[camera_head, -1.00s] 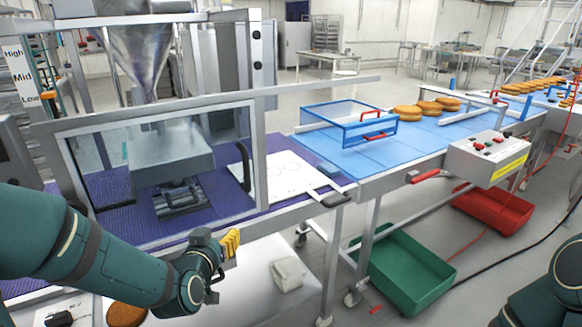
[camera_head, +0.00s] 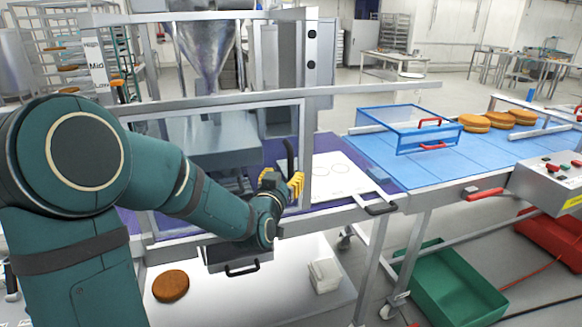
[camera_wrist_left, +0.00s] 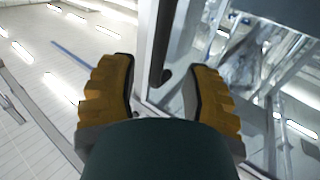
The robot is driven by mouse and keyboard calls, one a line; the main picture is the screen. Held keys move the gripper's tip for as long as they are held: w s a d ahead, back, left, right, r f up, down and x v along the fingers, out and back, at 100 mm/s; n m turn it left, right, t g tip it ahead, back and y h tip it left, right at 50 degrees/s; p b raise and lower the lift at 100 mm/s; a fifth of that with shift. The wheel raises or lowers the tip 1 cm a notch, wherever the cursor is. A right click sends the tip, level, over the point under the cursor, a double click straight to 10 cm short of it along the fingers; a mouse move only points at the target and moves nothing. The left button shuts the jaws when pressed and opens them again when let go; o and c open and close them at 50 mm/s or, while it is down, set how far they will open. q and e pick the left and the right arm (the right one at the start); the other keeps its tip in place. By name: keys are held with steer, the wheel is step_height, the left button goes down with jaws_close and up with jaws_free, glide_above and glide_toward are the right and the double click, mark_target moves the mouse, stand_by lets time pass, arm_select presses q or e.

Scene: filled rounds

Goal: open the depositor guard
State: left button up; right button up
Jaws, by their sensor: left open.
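The depositor guard (camera_head: 306,150) is a clear panel in a grey metal frame in front of the depositor, and it looks shut. Its black handle (camera_head: 290,158) stands upright near the right post. My left gripper (camera_head: 295,186), with yellow fingers, is just below and beside the handle. In the left wrist view the gripper (camera_wrist_left: 162,68) is open, and the handle (camera_wrist_left: 161,50) shows between the fingertips, with no clear contact. My left arm hides much of the guard's left and lower part. My right gripper is out of view.
A steel hopper (camera_head: 208,50) rises behind the guard. A white board (camera_head: 340,178) lies right of it. A blue guard (camera_head: 400,128) stands over the blue conveyor (camera_head: 370,150). Below are a green crate (camera_head: 450,285) and a round cake (camera_head: 171,286).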

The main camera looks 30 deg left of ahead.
mark_target(290, 169)
arm_select(q)
steer(key=shift+x, duration=2.8)
steer(key=shift+f, duration=0.1)
jaws_close()
